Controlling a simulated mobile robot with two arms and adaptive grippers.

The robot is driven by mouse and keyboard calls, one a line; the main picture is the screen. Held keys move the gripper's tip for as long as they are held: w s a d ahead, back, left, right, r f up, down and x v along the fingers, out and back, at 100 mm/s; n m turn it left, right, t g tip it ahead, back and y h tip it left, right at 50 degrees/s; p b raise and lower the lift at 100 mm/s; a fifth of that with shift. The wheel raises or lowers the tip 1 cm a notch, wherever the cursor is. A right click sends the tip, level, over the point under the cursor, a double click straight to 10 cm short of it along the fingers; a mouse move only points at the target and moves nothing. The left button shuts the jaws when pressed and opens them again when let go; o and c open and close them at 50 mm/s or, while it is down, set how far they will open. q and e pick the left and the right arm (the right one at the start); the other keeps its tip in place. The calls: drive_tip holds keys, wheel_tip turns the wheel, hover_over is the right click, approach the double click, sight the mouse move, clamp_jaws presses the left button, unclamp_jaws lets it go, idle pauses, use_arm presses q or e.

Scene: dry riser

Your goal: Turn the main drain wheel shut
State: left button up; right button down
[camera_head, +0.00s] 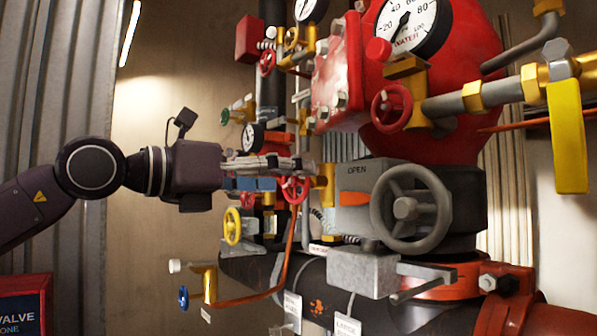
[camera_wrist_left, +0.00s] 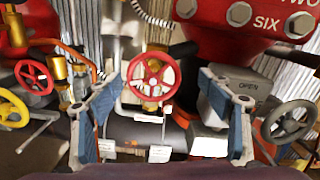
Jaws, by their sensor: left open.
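A small red handwheel (camera_head: 296,189), the likely main drain wheel, sits on brass and grey pipework left of the grey valve box. No readable label confirms which wheel it is. My left gripper (camera_head: 306,166) reaches in from the left at its height, and its fingers partly hide the wheel. In the left wrist view the red wheel (camera_wrist_left: 151,77) shows face-on between the two spread blue-padded fingers of the left gripper (camera_wrist_left: 158,85). The fingers are open, one on each side, with no visible contact. My right gripper is not in view.
A grey handwheel (camera_head: 411,208) on the box marked OPEN stands close to the right of my fingers. Bare wall (camera_head: 140,240) lies below my left arm.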

sight(291, 180)
use_arm(q)
drive_tip(key=w+d, duration=0.2)
drive_tip(key=shift+w+d+f+p, duration=0.1)
drive_tip(key=shift+w+f+p, duration=0.1)
drive_tip(key=shift+w+p, duration=0.15)
drive_tip(key=shift+w+d, duration=0.25)
drive_tip(key=shift+d, duration=0.05)
drive_tip(key=shift+s, duration=0.1)
drive_tip(key=shift+f, duration=0.1)
drive_tip(key=c, duration=1.2)
drive_tip(key=shift+o, duration=0.2)
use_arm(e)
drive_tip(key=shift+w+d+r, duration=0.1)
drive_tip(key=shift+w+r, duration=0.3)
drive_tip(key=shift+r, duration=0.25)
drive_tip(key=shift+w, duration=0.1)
